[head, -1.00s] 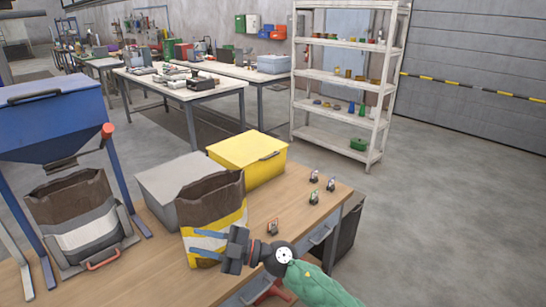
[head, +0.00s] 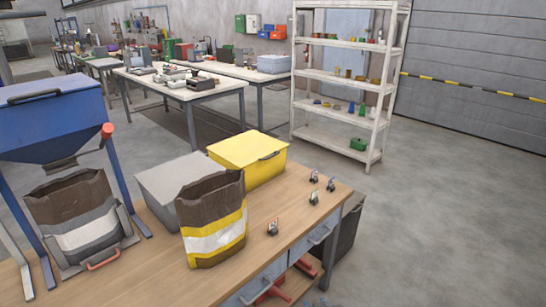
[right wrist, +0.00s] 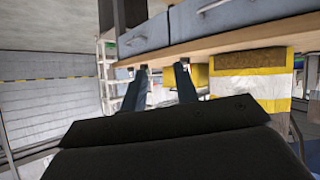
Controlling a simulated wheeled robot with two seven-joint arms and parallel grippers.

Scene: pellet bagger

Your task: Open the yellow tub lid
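The yellow tub (head: 262,170) stands at the back of the workbench in the head view. Its flat yellow lid (head: 243,149) lies shut on top, with a dark handle (head: 269,156) on the right-hand side. My right gripper is out of the head view. In the right wrist view, my right gripper (right wrist: 161,68) has its two dark fingers apart with nothing visibly held between them. That view seems upside down, with the bench edge above. A small yellow patch (right wrist: 200,74) beyond the fingers may be the tub. My left gripper is in neither view.
An open brown bag with yellow and white bands (head: 214,230) stands before a grey tub (head: 168,180). Several small clips lie right of it, such as one (head: 273,227). A blue hopper (head: 50,125) and another bag (head: 80,220) stand left.

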